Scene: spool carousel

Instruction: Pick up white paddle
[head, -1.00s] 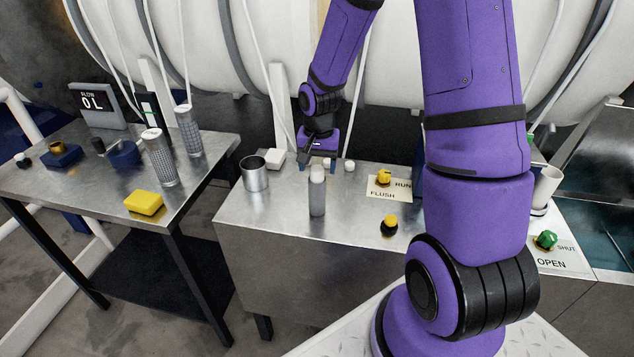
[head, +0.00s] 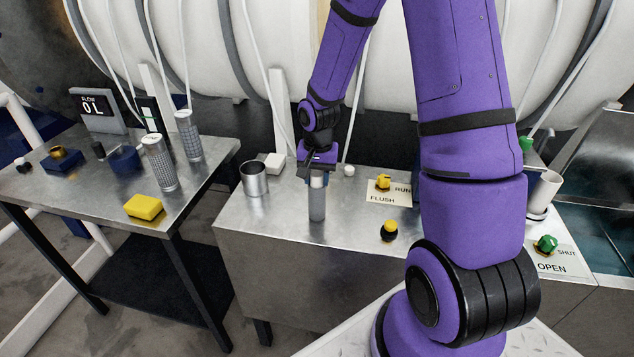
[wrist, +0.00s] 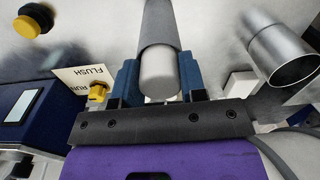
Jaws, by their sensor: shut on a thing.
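My gripper (head: 317,179) is at the top of an upright grey cylinder (head: 317,204) with a white end, which stands on the metal counter. In the wrist view, the blue fingers of my gripper (wrist: 159,78) are shut on the cylinder's white end (wrist: 158,70), one finger on each side. The grey body (wrist: 160,25) extends away from the fingers. I cannot make out a paddle shape; the grey cylinder's white end is the white part in my grip. In the head view my gripper partly hides that end.
A small white piece (head: 349,171), the yellow FLUSH/RUN knob (head: 383,182) and a yellow-topped black knob (head: 390,230) are to the right. A side table (head: 195,205) stands at left.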

